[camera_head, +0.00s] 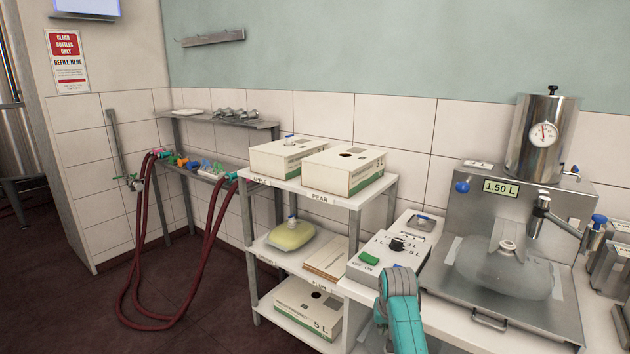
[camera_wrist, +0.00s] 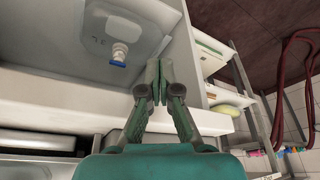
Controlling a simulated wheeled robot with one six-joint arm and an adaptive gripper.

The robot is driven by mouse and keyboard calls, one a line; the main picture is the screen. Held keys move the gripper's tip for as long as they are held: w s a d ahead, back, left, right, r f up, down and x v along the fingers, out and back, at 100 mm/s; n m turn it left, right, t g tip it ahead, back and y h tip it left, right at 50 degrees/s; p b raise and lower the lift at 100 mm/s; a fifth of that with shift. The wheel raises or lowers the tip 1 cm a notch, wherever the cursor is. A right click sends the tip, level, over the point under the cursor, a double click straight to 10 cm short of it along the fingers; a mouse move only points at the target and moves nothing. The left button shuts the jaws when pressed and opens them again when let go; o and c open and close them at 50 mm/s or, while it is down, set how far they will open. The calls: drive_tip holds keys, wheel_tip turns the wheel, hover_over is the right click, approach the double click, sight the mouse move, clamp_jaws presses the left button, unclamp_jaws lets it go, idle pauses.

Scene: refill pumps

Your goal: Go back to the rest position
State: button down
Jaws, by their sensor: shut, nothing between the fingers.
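My gripper (camera_wrist: 157,82) shows in the wrist view with its two fingers together and nothing between them. In the head view a teal and grey part of my arm (camera_head: 402,312) rises at the lower middle, in front of the control box, and the fingertips are not clear there. A translucent bag (camera_head: 503,270) lies in the steel filling station (camera_head: 455,310) at right, below the tap. The wrist view also shows a translucent bag (camera_wrist: 108,30) with a blue-tipped neck, to the left of my fingers and apart from them.
A control box (camera_head: 385,262) with a green switch stands beside the filling station. A white shelf rack (camera_head: 335,198) holds cartons and a yellowish bag (camera_head: 290,236). Dark red hoses (camera_head: 205,240) hang at left over open floor. A steel tank (camera_head: 540,135) tops the station.

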drive_tip(key=s+f+t, duration=0.4)
drive_tip(key=s+f, duration=1.6)
drive_tip(key=f, duration=0.1)
drive_tip(key=s+f+t, duration=0.1)
drive_tip(key=s, duration=1.1)
drive_tip(key=s+r+t, duration=0.2)
drive_tip(key=s+r, duration=0.5)
drive_tip(key=s, duration=0.6)
drive_tip(key=s+r+t, duration=0.2)
drive_tip(key=s+r, duration=0.5)
drive_tip(key=s, duration=0.5)
drive_tip(key=s+r+t, duration=0.1)
drive_tip(key=s+r, duration=0.2)
drive_tip(key=r, duration=0.2)
drive_tip(key=s+r+n+t, duration=0.1)
drive_tip(key=s+r, duration=0.2)
drive_tip(key=r, duration=0.3)
drive_tip(key=shift+s, duration=0.15)
